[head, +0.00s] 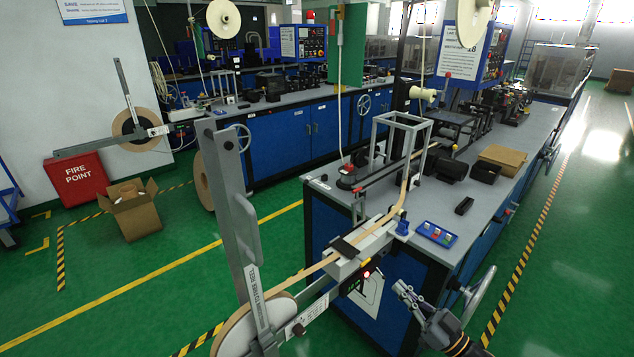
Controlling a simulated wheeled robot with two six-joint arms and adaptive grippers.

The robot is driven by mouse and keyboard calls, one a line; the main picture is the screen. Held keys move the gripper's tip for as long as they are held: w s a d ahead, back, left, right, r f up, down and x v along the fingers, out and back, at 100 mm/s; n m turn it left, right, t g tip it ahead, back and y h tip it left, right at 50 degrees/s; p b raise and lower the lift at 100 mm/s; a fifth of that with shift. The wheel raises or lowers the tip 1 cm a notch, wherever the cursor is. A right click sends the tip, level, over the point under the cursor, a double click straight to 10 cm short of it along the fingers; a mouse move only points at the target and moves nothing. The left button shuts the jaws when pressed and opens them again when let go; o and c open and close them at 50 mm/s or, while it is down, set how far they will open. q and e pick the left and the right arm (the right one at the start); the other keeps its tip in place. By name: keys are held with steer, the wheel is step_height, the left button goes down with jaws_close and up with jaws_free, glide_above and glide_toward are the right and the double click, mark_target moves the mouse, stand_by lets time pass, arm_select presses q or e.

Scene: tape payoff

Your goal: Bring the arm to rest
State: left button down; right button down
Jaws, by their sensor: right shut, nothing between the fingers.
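My right gripper (402,290) is at the lower right, in front of the blue cabinet end of the near machine. Its fingers are shut and empty, apart from the machine as far as I can tell. My left gripper is not in view. A tall grey labelled arm (229,200) stands nearly upright over the tape reel (238,335) at the bottom left. A tan tape (312,268) runs from the reel up through a grey guide block (352,250) onto the bench. A small red light (367,274) glows under the block.
A handwheel (478,292) juts out right of my gripper. A red fire point box (76,178) and an open carton (128,212) stand at the left. Green floor is clear at the right.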

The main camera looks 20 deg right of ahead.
steer(key=s+d+f+m+g+h, duration=0.2)
steer(key=d+f+h, duration=0.2)
steer(key=f, duration=0.6)
steer(key=s+d+f+m+g+h, duration=0.15)
steer(key=d+f+h, duration=0.25)
steer(key=f, duration=0.7)
steer(key=s+f+m+g+h+p, duration=0.15)
steer(key=s+f+g, duration=0.5)
steer(key=f, duration=0.65)
steer(key=s+a+f+g, duration=0.4)
steer(key=s+a+f, duration=0.4)
steer(key=s, duration=0.3)
steer(key=s+a+f+g, duration=0.4)
steer(key=s+a+f, duration=0.4)
steer(key=s, duration=0.4)
steer(key=shift+a+f+n+g, duration=0.15)
steer(key=shift+f+n+g, duration=0.15)
steer(key=shift+f+n, duration=0.1)
steer(key=shift+w, duration=0.1)
